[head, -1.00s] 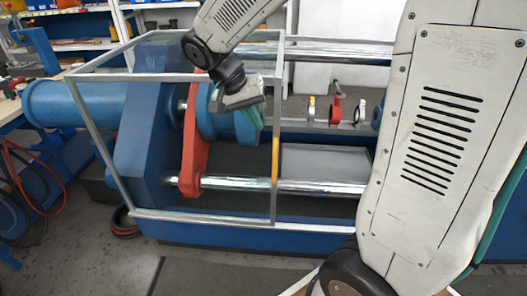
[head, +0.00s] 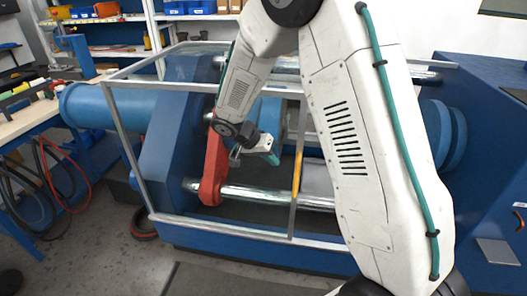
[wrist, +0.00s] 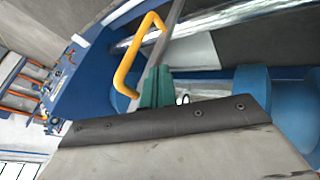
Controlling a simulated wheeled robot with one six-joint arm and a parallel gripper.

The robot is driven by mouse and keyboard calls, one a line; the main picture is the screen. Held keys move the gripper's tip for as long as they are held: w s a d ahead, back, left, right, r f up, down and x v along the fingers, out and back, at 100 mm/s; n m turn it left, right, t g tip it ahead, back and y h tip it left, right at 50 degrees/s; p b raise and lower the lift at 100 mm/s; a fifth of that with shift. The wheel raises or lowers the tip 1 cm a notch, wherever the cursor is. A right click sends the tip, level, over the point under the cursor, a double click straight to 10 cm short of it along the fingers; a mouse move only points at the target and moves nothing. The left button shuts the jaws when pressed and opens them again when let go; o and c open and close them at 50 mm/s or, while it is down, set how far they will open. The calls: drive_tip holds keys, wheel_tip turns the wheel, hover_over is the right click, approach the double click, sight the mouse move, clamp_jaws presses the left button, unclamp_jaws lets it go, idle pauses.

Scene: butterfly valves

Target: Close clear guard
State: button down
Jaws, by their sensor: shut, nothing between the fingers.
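The clear guard (head: 127,137) is a see-through box with a grey metal frame over the left part of the blue machine. Its yellow handle (head: 297,178) sits upright on the right-hand post. The handle also shows as a yellow bar in the wrist view (wrist: 126,68), beyond my fingertips. My gripper (head: 270,154) is shut and empty, a little left of and above the handle in the head view. Its green fingers (wrist: 156,88) point toward the grey post in the wrist view, apart from the handle. Whether the fingers touch the post I cannot tell.
A red-orange plate (head: 214,168) and steel rods (head: 255,197) lie behind the guard's front. A workbench (head: 30,112) stands at the left, with hoses hanging below it. My arm hides much of the machine's middle and right. Grey floor lies in front.

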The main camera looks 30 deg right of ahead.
sight(287, 166)
drive_tip(key=s+d, duration=0.1)
drive_tip(key=d, duration=0.1)
drive_tip(key=s+d+f, duration=0.1)
drive_tip(key=s, duration=0.1)
drive_tip(key=shift+s+d+f, duration=0.1)
drive_tip(key=shift+d+f, duration=0.1)
drive_tip(key=shift+d, duration=0.15)
